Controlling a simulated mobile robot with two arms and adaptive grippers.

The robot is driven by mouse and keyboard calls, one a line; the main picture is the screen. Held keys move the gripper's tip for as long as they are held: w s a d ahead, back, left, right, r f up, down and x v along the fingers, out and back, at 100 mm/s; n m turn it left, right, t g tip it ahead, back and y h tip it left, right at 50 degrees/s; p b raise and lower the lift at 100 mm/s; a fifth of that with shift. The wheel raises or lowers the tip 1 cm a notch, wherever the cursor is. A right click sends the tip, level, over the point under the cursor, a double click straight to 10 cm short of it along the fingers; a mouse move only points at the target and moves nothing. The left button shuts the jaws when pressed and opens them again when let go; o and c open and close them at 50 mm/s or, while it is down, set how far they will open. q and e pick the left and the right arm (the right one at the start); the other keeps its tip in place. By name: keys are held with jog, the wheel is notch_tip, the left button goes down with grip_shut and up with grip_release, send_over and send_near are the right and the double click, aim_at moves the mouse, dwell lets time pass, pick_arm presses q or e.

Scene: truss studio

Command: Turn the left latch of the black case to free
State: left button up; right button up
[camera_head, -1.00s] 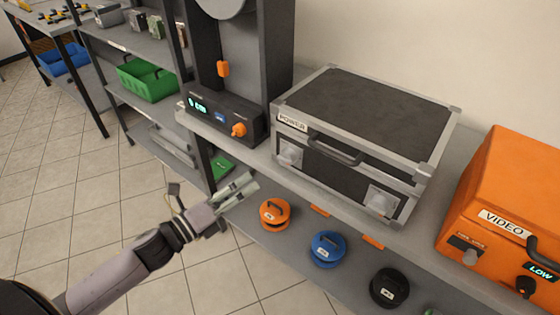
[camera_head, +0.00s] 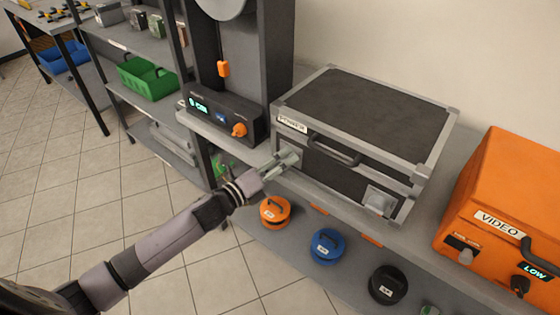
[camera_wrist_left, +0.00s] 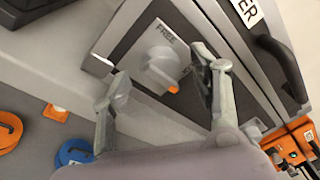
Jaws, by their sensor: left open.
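The black case (camera_head: 366,112) with grey metal edges, labelled POWER, sits closed on the shelf. Its left latch (camera_wrist_left: 160,68) is a grey knob with an orange tip on a light plate marked FREE; the tip points away from that word, toward the lower right of the plate in the left wrist view. In the head view my gripper mostly hides this latch. The right latch (camera_head: 379,200) is clear. My left gripper (camera_head: 290,160) is open in front of the left latch. In the left wrist view its fingers (camera_wrist_left: 158,92) stand on either side of the knob, apart from it as far as I can tell.
An orange VIDEO case (camera_head: 505,195) stands to the right. A device with a display and orange knob (camera_head: 239,130) is at the left. Orange (camera_head: 275,210), blue (camera_head: 327,245) and black (camera_head: 387,284) round items lie on the lower shelf.

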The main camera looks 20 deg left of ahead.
pick_arm(q)
jog(key=shift+c, duration=1.4)
jog(key=c, duration=0.9)
jog(key=shift+o, duration=0.2)
jog(key=shift+s+d+f+n+t+y+p, duration=0.1)
jog(key=shift+n+t+y+p, duration=0.3)
jog(key=shift+n, duration=2.85)
jog(key=shift+w+f+n+t+y+p, duration=0.15)
jog(key=shift+n+t+p, duration=0.4)
jog(key=shift+n, duration=2.75)
jog(key=shift+s+d+n+t+y+p, duration=0.25)
jog(key=shift+n+p, duration=0.4)
jog(key=shift+n, duration=2.6)
jog(key=shift+w+a, duration=0.1)
jog(key=shift+a, duration=0.05)
